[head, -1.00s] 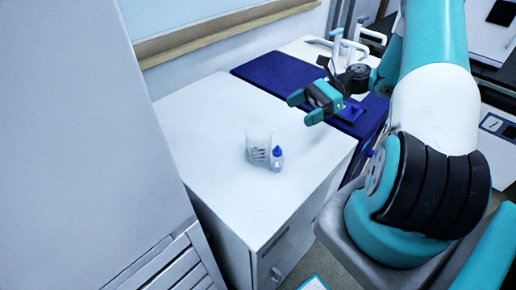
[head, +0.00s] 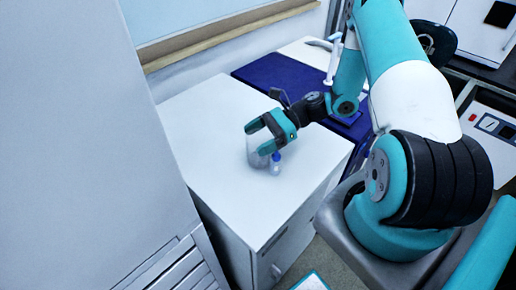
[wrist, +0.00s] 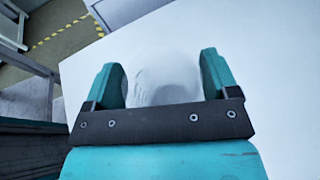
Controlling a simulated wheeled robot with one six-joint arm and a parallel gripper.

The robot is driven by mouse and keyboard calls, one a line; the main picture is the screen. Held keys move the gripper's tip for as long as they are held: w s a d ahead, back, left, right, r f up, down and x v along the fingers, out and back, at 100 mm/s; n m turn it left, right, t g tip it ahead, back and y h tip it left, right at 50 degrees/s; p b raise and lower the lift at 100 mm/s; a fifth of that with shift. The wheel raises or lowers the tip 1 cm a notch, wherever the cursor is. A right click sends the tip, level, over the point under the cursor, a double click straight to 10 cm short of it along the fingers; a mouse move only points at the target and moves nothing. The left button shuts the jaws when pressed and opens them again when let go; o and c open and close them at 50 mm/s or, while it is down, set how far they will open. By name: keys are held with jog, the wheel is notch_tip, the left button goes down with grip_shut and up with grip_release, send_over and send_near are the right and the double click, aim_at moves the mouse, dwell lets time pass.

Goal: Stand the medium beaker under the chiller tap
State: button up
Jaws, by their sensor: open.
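The clear beaker (head: 253,155) stands upright on the white bench top, partly hidden by my gripper (head: 257,138) in the head view. In the wrist view the beaker (wrist: 163,76) lies between the two teal fingers of my gripper (wrist: 164,80), with a small gap beside the right finger; contact on the left is unclear. The fingers are open. A small blue-capped bottle (head: 275,164) stands close to the right of the beaker in the head view.
The white bench top (head: 215,115) is bare around the beaker and bottle. A tall pale cabinet face (head: 95,130) stands at the left.

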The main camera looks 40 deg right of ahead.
jog(key=shift+c, duration=0.4)
jog(key=c, duration=0.9)
